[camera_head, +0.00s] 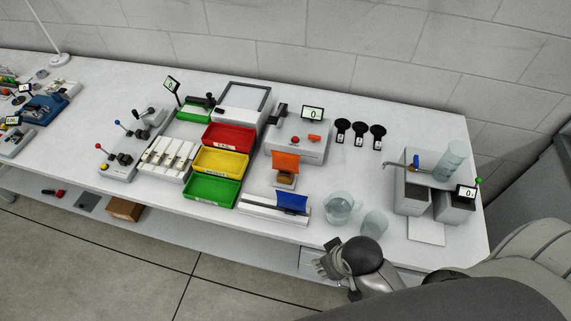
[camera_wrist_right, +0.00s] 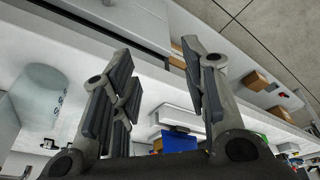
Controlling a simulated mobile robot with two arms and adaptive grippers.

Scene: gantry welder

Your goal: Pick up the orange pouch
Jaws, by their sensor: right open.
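The orange pouch (camera_head: 286,160) appears as an orange flap standing on a small pale holder, with a brown-orange piece below it, on the white bench right of the coloured bins. I cannot make it out clearly in the wrist view. My right gripper (camera_head: 328,266) is at the bench's front edge, nearer the camera than the pouch and to its right, apart from it. In the right wrist view my right gripper (camera_wrist_right: 158,52) has its fingers spread wide with nothing between them. My left gripper is not in view.
A white tray with a blue flap (camera_head: 293,203) lies between pouch and gripper. A clear jug (camera_head: 341,208) and a glass beaker (camera_head: 375,224) stand close beyond my right gripper. Red, yellow and green bins (camera_head: 209,189) are left of the pouch. Bare bench lies right of the pouch.

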